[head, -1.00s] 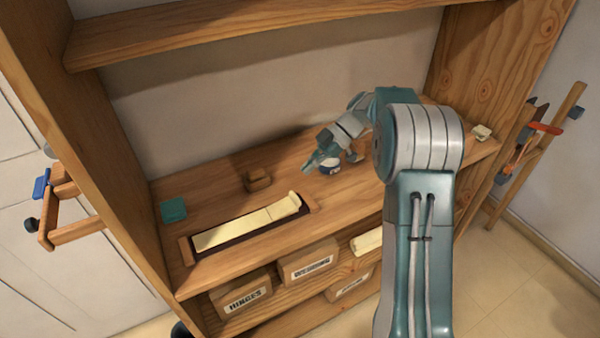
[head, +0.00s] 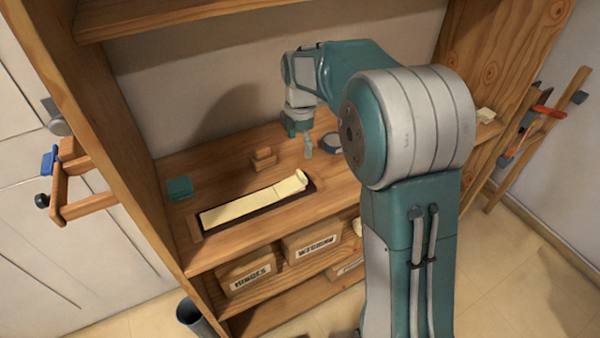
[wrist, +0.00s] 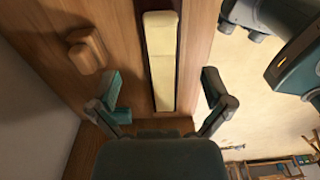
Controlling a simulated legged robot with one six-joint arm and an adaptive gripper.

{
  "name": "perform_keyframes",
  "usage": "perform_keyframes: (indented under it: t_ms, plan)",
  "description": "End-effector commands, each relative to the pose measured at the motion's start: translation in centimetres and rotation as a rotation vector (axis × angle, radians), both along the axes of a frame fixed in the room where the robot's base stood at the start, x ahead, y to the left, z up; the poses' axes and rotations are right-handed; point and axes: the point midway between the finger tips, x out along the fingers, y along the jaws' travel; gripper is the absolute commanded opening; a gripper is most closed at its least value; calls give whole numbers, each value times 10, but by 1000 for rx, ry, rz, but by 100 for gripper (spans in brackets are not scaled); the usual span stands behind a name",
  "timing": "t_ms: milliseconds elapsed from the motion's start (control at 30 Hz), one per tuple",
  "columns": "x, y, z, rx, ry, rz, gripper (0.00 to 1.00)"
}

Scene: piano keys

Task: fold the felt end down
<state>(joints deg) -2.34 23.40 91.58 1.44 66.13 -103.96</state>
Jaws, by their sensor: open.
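A cream strip (head: 245,206) lies in a dark, wood-framed tray (head: 192,228) on the bench shelf. Its right end (head: 300,179) is raised in a small lip in the head view. The strip also runs down the middle of the wrist view (wrist: 161,75), with a seam across it; its lower end is flat in the dark slot. My gripper (head: 300,140) is open and empty, above the shelf behind the strip's right end. In the wrist view its fingers (wrist: 161,90) are spread on either side of the strip, apart from it.
A small wooden block (head: 263,157) stands behind the strip. A teal pad (head: 179,187) lies at the left. Labelled boxes (head: 247,272) fill the shelf below; another shelf (head: 190,15) crosses overhead.

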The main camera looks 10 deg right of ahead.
Motion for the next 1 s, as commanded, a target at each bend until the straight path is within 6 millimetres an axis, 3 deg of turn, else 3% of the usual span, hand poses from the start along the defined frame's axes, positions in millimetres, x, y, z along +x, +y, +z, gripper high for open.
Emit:
perform_keyframes:
  t_ms: [167, 700, 1000]
  plan:
    - [0, -1, -6, -23, -21, 4, 100]
    - [-1, 1, -95, -23, -18, 4, 100]
    - [0, 0, -106, -21, -22, 4, 100]
